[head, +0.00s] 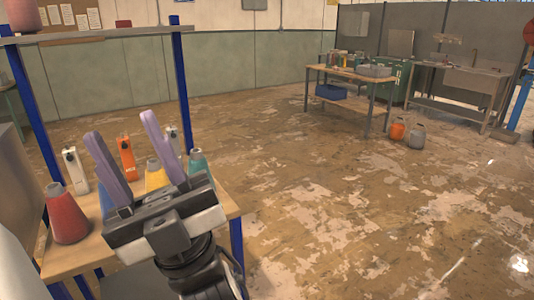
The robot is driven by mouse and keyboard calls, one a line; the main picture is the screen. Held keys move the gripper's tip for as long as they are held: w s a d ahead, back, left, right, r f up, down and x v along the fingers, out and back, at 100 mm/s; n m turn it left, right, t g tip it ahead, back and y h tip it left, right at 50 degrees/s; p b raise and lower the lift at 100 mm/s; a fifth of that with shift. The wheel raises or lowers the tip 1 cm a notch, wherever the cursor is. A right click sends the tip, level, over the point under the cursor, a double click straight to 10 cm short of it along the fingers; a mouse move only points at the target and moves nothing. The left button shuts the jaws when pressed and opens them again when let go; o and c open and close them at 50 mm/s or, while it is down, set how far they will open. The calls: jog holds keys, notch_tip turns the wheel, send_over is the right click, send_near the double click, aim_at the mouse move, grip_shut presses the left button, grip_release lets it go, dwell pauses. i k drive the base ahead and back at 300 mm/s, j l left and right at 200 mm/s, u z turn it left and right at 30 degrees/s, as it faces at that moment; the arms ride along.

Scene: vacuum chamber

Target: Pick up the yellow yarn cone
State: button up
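The yellow yarn cone (155,176) stands on the wooden workbench (85,252) at the lower left. It is partly hidden behind my gripper. My gripper (122,143) is in front of the cone in the picture, with its two purple fingers spread apart and pointing up. The gripper is open, and I see nothing held in it. The cone's tip and part of its side show between the fingers. How far the fingers are from the cone in depth cannot be told.
A red cone (67,215) stands left, a teal cone (198,163) right, and a mostly hidden blue cone (106,203) near the left finger. An orange device (127,158) and white device (75,170) stand behind. Blue posts (180,88) carry a shelf (100,34). Open floor lies right.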

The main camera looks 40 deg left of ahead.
aim_at(156, 178)
jog(key=i+l+u, duration=0.1)
jog(key=i+u, duration=0.3)
jog(key=i+l+u, duration=0.25)
jog(key=i+u, duration=0.2)
jog(key=i+l+u, duration=0.15)
jog(key=u, duration=0.25)
jog(key=i+l+u, duration=0.2)
jog(key=u, duration=0.2)
jog(key=i+l+u, duration=0.15)
jog(key=u, duration=0.3)
jog(key=l+u, duration=0.4)
jog(key=i+l+u, duration=0.1)
jog(key=l+u, duration=1.4)
jog(key=l, duration=0.15)
jog(key=i, duration=0.5)
